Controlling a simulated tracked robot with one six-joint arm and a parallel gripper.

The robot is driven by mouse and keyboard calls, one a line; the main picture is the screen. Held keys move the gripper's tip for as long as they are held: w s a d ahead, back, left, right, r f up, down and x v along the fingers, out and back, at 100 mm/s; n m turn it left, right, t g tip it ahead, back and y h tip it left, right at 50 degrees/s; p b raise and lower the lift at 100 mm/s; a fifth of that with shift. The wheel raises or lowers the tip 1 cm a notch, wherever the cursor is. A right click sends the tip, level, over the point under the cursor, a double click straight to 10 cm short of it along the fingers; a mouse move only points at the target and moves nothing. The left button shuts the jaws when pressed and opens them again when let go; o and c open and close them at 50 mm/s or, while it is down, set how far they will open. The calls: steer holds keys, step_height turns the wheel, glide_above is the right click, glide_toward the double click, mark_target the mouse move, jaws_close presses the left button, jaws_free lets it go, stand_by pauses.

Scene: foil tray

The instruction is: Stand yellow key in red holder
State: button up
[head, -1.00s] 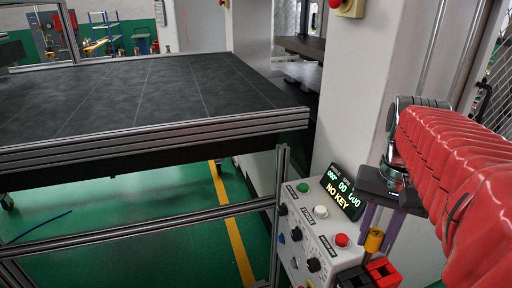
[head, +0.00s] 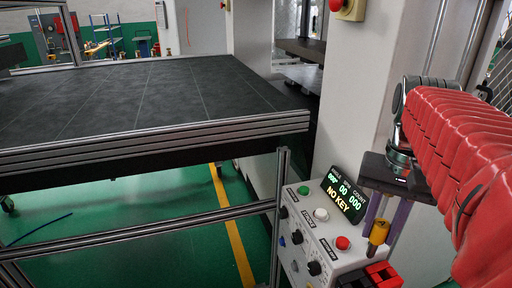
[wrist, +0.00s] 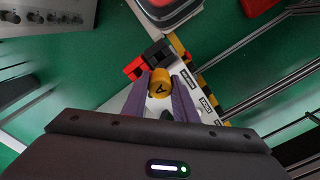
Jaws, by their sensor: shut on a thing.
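The yellow key (head: 379,231) has a thick round yellow head, and a thin shank shows below it. My gripper (head: 376,222) is shut on this head between its two purple fingers. In the wrist view the fingers (wrist: 160,98) flank the yellow key (wrist: 160,82), seen from its top with a dark mark. The red holder (head: 384,273) stands low at the bottom edge of the head view, below the key and apart from it. In the wrist view the red holder (wrist: 134,68) shows just beyond the left finger, partly hidden. The shank's lower end is not clear.
A black holder (head: 354,281) stands left of the red one. A control box (head: 316,240) with buttons and a display (head: 343,194) reading "NO KEY" is close on the left. A white machine column (head: 350,110) rises behind my gripper.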

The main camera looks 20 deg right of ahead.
mark_target(373, 251)
steer(key=shift+r, duration=0.45)
steer(key=f, duration=0.8)
steer(key=shift+d+f, duration=0.1)
steer(key=shift+d, duration=0.1)
